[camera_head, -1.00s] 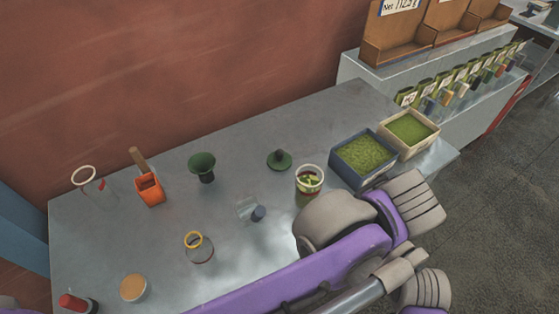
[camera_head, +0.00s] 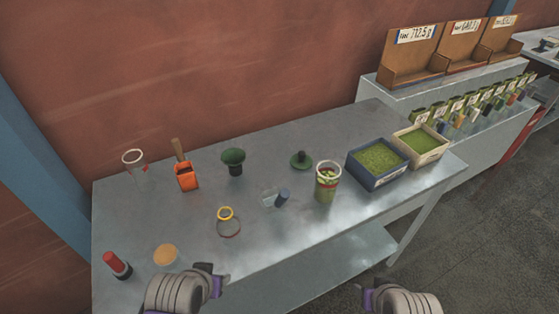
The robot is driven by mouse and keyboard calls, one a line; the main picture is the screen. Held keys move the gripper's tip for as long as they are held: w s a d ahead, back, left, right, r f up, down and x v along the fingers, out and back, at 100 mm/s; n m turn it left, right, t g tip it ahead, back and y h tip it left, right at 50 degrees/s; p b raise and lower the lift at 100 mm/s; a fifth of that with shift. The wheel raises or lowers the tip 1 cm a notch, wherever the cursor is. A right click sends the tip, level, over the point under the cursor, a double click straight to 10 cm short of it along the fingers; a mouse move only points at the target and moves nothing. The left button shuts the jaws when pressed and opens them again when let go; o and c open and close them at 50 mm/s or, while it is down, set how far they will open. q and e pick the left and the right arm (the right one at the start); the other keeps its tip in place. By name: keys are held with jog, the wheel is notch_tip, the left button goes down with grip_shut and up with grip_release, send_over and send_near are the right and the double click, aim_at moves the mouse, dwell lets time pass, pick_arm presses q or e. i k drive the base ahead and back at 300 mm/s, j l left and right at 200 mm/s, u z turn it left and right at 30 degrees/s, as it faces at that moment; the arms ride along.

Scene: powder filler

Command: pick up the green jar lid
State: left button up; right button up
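The green jar lid appears to be the dark green disc with an upright knob (camera_head: 301,161), lying on the metal table (camera_head: 290,234) toward its back, right of centre. Nothing touches it. A clear jar with a pale rim and green contents (camera_head: 326,184) stands just in front of it to the right. Two grey and purple parts of my arms show at the bottom edge, one left of centre and one at right, both well away from the lid.
A dark green funnel-like piece (camera_head: 233,161), an orange scoop (camera_head: 186,178), a yellow-ringed glass item (camera_head: 227,222) and a small dark cylinder (camera_head: 283,196) stand left of the lid. Blue (camera_head: 376,165) and cream (camera_head: 420,145) bins of green powder are at right. The table's front middle is clear.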

aim_at(302, 162)
jog(key=i+l+u, duration=0.1)
jog(key=l+u, duration=0.85)
jog(key=l, duration=0.4)
jog(key=k+l+u, duration=0.15)
jog(key=l, duration=0.95)
jog(key=k+l+u, duration=0.1)
jog(key=l, duration=0.95)
jog(key=i+l, duration=0.1)
jog(key=l, duration=0.4)
jog(key=i+l, duration=0.1)
jog(key=i, duration=0.15)
